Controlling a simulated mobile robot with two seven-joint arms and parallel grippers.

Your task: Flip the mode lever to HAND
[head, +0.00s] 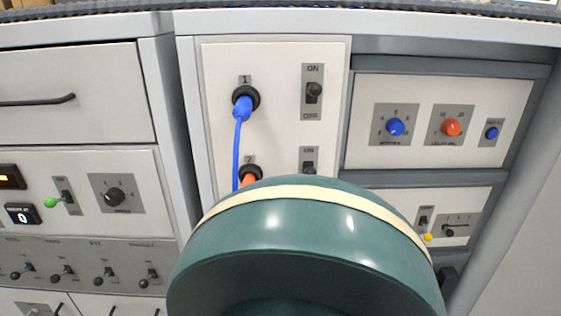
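The lettering on both plates is too small to read, so I cannot tell which one is the mode lever or where HAND is. Neither of my grippers is in view.
A large teal rounded thing with a cream band (300,235) fills the bottom middle and hides the lower panels. A blue cable (237,150) hangs from socket 1. Black switches (313,92), coloured knobs (395,127) and a drawer handle (40,101) are nearby.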

